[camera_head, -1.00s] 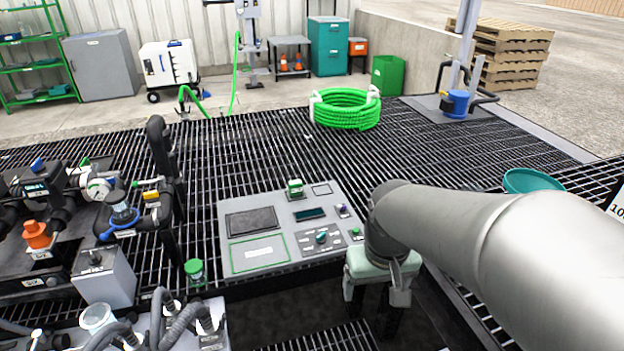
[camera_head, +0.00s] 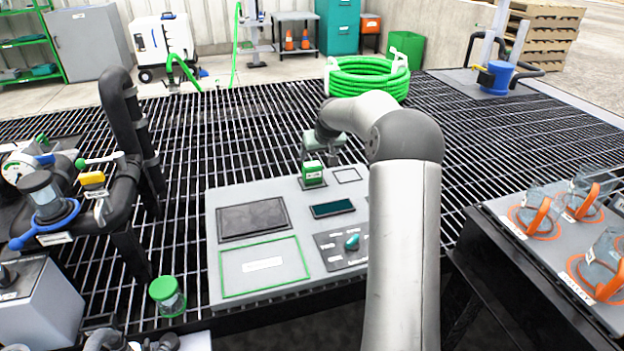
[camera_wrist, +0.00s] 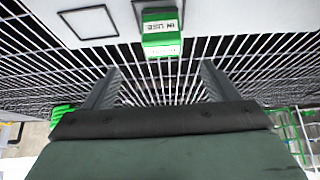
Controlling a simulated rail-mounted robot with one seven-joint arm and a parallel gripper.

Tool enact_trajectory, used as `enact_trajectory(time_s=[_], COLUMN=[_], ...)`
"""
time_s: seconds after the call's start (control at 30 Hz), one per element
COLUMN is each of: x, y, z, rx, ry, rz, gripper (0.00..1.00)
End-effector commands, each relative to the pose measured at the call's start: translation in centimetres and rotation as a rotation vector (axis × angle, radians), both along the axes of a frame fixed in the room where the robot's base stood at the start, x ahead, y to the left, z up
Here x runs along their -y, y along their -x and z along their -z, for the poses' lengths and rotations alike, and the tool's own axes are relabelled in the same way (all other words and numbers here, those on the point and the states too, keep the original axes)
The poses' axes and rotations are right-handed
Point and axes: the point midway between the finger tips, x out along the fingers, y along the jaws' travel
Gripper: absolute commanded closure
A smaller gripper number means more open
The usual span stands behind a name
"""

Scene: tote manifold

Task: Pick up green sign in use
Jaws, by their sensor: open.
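The green sign (camera_head: 313,172) stands on a dark base at the back edge of the grey panel (camera_head: 213,215). In the wrist view the green sign (camera_wrist: 162,40) shows a white label reading "IN USE". My gripper (camera_head: 322,160) is at the sign from behind, partly hidden by my arm in the head view. In the wrist view my gripper (camera_wrist: 158,78) is open, with its two dark fingers apart and the sign beyond the tips, roughly centred between them. Nothing is between the fingers but the grating behind.
The panel also has a dark screen (camera_head: 334,208), a teal knob (camera_head: 352,242) and a green-outlined area (camera_head: 264,288). A green-capped jar (camera_head: 167,296) stands left of it. Clear containers with orange handles (camera_head: 539,215) stand at right. Open grating (camera_head: 230,125) lies behind the panel.

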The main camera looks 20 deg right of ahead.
Motion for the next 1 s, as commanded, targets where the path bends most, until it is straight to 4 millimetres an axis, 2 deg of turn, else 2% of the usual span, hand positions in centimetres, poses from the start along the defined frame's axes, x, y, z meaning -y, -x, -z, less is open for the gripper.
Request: enact_trajectory(time_s=[0.03, 0.2, 0.47, 0.7, 0.8, 1.0], x=[0.0, 0.2, 0.3, 0.3, 0.4, 0.5], y=[-0.7, -2.4, -3.6, -5.0, -5.7, -6.0], z=[1.5, 4.2, 5.8, 9.1, 9.9, 10.2], rx=[-0.002, -0.002, -0.001, -0.002, -0.002, -0.001], ry=[-0.002, -0.001, -0.001, -0.001, -0.001, 0.000], rz=[-0.001, -0.001, -0.001, -0.001, -0.001, 0.000], gripper=[0.20, 0.20, 0.20, 0.20, 0.20, 0.20])
